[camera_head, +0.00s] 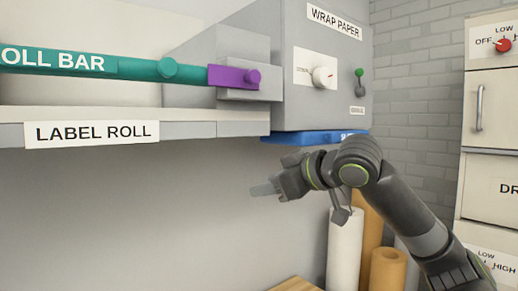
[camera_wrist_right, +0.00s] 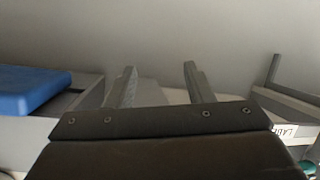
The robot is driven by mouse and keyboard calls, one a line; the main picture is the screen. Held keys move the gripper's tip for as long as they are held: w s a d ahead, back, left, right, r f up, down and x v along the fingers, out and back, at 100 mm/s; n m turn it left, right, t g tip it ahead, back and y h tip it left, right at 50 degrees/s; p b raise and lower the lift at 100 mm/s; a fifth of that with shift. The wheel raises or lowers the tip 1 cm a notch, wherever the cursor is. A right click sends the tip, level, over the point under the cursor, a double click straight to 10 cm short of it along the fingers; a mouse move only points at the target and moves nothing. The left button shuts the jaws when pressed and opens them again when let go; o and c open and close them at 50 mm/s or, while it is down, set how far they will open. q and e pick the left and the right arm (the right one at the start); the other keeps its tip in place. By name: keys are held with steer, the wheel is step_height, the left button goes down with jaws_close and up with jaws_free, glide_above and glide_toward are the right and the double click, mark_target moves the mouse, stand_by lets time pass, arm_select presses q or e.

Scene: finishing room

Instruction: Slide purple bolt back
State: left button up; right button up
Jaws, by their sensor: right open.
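The purple bolt (camera_head: 228,76) is a short bar with a round knob near its right end. It lies in line with the right end of the teal roll bar (camera_head: 60,60) and reaches onto a grey block (camera_head: 262,93) beside the grey cabinet. My right gripper (camera_head: 264,188) is below and slightly right of the bolt, under the shelf level, with its fingers pointing left. In the right wrist view its two fingers (camera_wrist_right: 158,84) stand apart with nothing between them. The bolt cannot be made out there. My left gripper is out of view.
The shelf labelled LABEL ROLL (camera_head: 190,130) juts out under the bar. A blue slab (camera_head: 300,137) sits beneath the wrap paper cabinet (camera_head: 320,65), close above my right wrist. Paper rolls (camera_head: 343,250) stand below right. The wall below the shelf is clear.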

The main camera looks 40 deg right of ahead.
steer(key=s+r+t, duration=0.2)
steer(key=s+r, duration=0.5)
steer(key=r, duration=0.5)
steer(key=t+y, duration=0.2)
glide_toward(257, 78)
steer(key=p+x, duration=0.8)
steer(key=p, duration=0.1)
steer(key=shift+r, duration=0.2)
steer(key=shift+w+a+f, duration=0.1)
steer(key=shift+w+a, duration=0.1)
steer(key=shift+w, duration=0.4)
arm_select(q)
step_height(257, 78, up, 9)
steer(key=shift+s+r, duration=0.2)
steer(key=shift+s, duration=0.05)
arm_select(e)
steer(key=shift+m, duration=0.3)
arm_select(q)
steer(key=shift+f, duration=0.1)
arm_select(e)
jaws_close()
